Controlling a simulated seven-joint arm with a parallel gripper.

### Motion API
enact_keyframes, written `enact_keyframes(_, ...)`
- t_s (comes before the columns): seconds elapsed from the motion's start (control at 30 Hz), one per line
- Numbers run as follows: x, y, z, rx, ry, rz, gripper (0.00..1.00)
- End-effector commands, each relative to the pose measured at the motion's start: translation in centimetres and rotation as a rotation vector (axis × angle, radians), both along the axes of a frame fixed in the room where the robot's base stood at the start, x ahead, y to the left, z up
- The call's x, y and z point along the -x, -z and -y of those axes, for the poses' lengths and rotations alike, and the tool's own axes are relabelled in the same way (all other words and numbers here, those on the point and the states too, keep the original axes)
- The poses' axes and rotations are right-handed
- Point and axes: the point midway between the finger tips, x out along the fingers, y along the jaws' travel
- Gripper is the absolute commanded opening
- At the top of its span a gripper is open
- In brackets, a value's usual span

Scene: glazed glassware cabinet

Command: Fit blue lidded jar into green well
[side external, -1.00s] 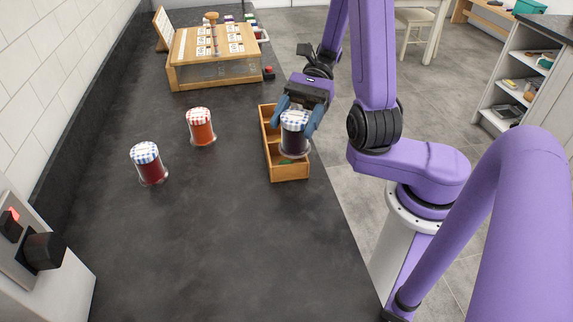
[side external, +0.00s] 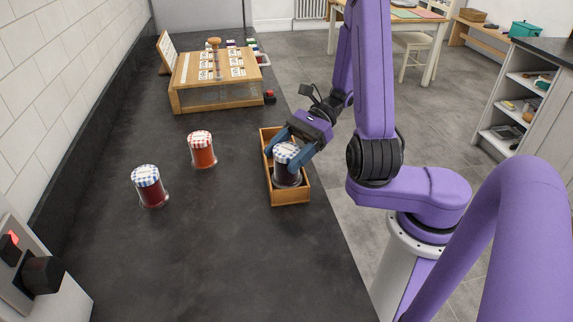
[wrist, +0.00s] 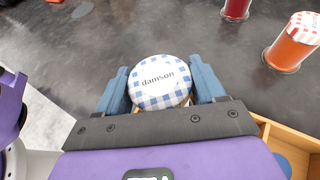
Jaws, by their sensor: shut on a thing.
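The held jar (side external: 286,170) has dark contents and a blue-and-white checked lid, which reads "damson" in the wrist view (wrist: 160,82). My gripper (side external: 291,158) is shut on it, with one blue finger on each side of the lid. The jar is upright, with its lower part inside the near part of the wooden tray (side external: 291,198). I cannot tell whether its base touches the tray floor. No green well shows now; the jar and gripper cover that part of the tray. A second jar with a blue checked lid (side external: 150,188) and red contents stands at the left.
A jar with a red checked lid (side external: 202,150) and orange contents stands left of the tray. A wooden box with labelled cards (side external: 215,78) stands at the back. A blue round patch (wrist: 283,165) shows inside the tray. The near counter is clear.

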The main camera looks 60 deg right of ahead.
Motion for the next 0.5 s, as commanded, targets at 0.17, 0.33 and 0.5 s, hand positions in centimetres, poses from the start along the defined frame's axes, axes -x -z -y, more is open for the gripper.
enact_keyframes(0.17,0.0,1.9,0.0,-0.004,0.002,-0.003,0.23)
enact_keyframes(0.33,0.0,3.0,0.0,-0.002,0.001,-0.001,0.23)
enact_keyframes(0.5,0.0,3.1,0.0,0.000,0.000,0.000,0.23)
